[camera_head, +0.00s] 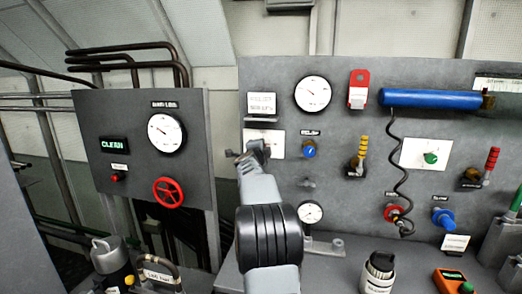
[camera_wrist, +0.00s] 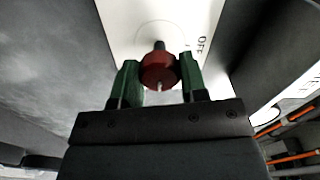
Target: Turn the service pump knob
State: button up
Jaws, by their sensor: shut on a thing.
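A dark red knob (camera_wrist: 160,70) sits on a white plate (camera_wrist: 180,30) marked "OFF" in the wrist view. The green fingers of my gripper (camera_wrist: 158,78) stand on both sides of the knob and are shut on it. In the head view, my gripper (camera_head: 250,153) is at a white plate (camera_head: 275,143) on the left part of the large grey panel. The knob itself is hidden there by my gripper. I cannot read a label naming it as the service pump knob.
The large panel (camera_head: 350,73) carries gauges, a small blue knob (camera_head: 309,149), a blue cylinder (camera_head: 432,98) with a black coiled cord, a green knob (camera_head: 431,158) and levers. A smaller panel (camera_head: 90,130) on the left has a red handwheel (camera_head: 168,192). A bench with several items lies below.

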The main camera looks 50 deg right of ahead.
dwell(0.3)
jog(key=o, duration=0.9)
jog(key=b+v, duration=0.2)
jog(key=v, duration=1.2)
jog(key=shift+w+b, duration=0.1)
jog(key=shift+b, duration=0.3)
